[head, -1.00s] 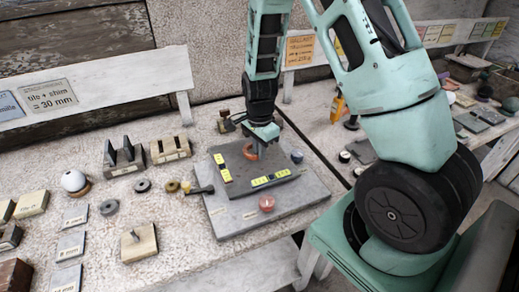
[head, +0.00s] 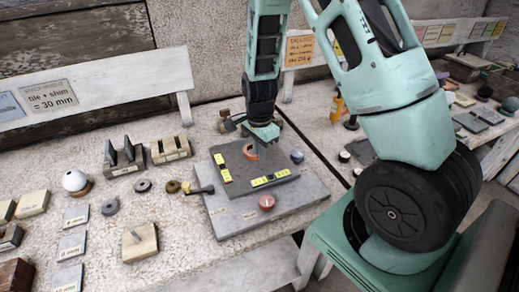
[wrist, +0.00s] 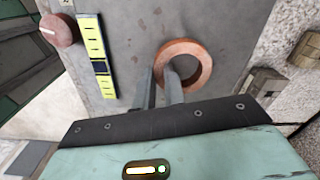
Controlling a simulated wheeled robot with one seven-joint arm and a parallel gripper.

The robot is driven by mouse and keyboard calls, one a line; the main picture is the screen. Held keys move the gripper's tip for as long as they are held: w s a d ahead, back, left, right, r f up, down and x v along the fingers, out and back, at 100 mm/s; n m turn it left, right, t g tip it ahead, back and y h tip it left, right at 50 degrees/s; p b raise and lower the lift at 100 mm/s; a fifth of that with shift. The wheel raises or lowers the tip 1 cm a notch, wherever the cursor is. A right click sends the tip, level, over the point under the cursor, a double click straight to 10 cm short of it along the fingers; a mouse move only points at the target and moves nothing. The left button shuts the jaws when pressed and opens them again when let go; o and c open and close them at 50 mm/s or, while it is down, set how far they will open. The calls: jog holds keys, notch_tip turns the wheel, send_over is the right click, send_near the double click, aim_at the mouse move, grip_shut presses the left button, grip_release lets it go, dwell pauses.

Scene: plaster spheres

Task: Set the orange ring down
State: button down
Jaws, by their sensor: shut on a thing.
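The orange ring (wrist: 206,62) shows in the wrist view over the dark grey plate (wrist: 130,25), near the plate's right edge. My gripper (wrist: 162,72) is shut on the ring's near-left wall, with one finger in the hole and one outside. In the head view the ring (head: 249,153) sits below my gripper (head: 257,146), partly hidden by it. The ring looks flat and very close to the plate; I cannot tell whether it touches it.
Yellow-and-black strips (head: 270,179) lie on the plate. Blocks, washers and a white ball (head: 74,180) occupy the bench to the left.

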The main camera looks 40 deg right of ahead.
jog(key=shift+f+b, duration=0.5)
jog(key=shift+f, duration=0.2)
dwell(0.6)
jog(key=c, duration=1.4)
grip_release()
jog(key=shift+r, duration=0.15)
jog(key=shift+r+p, duration=1.95)
